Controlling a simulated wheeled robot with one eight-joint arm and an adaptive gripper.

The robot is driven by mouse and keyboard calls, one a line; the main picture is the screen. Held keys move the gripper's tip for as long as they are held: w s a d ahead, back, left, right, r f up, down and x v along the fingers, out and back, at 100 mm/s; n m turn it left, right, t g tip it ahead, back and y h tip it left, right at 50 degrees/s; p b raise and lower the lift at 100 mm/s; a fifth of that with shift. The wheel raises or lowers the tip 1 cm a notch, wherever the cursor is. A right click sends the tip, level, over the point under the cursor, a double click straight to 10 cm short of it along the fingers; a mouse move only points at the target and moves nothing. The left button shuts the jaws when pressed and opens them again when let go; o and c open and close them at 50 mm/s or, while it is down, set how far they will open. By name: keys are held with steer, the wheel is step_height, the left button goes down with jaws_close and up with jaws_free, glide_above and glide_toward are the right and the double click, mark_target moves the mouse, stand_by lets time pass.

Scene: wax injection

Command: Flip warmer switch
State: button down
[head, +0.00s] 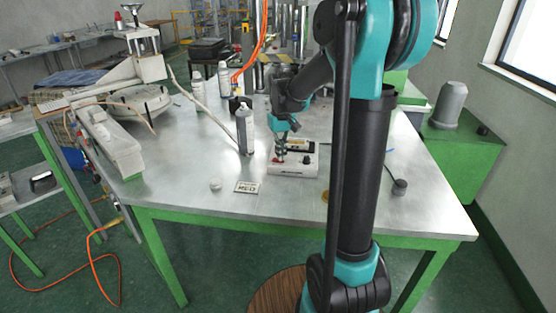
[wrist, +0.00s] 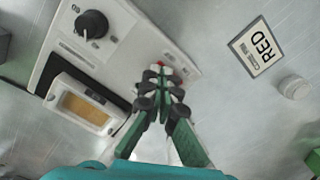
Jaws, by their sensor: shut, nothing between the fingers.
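The warmer (head: 297,168) is a small white box on the metal table. My gripper (head: 281,153) is over the left part of the warmer. In the wrist view my gripper (wrist: 161,73) is shut and empty, its tips at or just above the red switch. I cannot tell whether they touch it.
A RED label card (wrist: 259,46) and a small round white piece (wrist: 295,87) lie beside the warmer. A grey cylinder (head: 245,130) stands behind it to the left.

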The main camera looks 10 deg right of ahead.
steer(key=shift+r, duration=3.5)
steer(key=shift+s, duration=0.15)
